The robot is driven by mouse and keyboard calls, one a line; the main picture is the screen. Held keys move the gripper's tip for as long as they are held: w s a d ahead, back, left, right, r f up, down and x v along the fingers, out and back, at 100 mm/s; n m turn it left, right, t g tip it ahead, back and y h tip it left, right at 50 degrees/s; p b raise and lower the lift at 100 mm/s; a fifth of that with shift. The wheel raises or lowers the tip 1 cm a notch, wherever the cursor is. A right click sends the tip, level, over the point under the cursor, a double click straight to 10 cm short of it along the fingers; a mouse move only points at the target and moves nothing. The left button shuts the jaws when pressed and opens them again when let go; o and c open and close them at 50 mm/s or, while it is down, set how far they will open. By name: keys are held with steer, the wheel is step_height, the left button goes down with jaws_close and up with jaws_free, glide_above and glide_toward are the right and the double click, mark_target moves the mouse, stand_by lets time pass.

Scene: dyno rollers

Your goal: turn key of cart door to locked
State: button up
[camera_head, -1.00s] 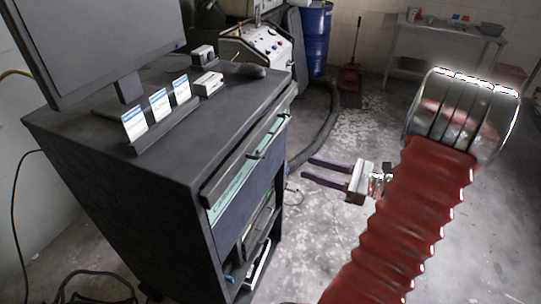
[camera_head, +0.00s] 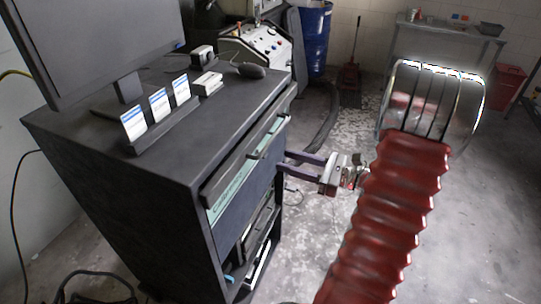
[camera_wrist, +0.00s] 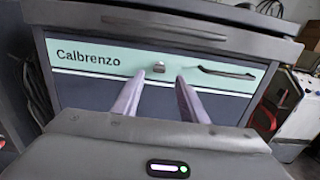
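The dark cart (camera_head: 150,190) stands at the left in the head view. Its door (camera_wrist: 95,90) faces my gripper, with a pale green strip marked "Calbrenzo" in the wrist view. A small grey key or lock piece (camera_wrist: 159,67) sits on this strip, left of a dark handle (camera_wrist: 222,71). Whether the key is turned is too small to tell. My gripper (camera_wrist: 159,78) is open, its two purple fingers apart, with the key seen between and just above the tips. In the head view, my gripper (camera_head: 285,160) is close to the cart's side. Contact cannot be told.
A monitor (camera_head: 95,40), cards (camera_head: 158,104) and a mouse (camera_head: 251,70) are on the cart top. A blue drum (camera_head: 313,40), a console (camera_head: 258,42) and a table (camera_head: 445,35) stand behind. A dark hose (camera_head: 325,130) lies on the floor.

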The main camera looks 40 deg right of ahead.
mark_target(267, 155)
steer(key=shift+x, duration=3.4)
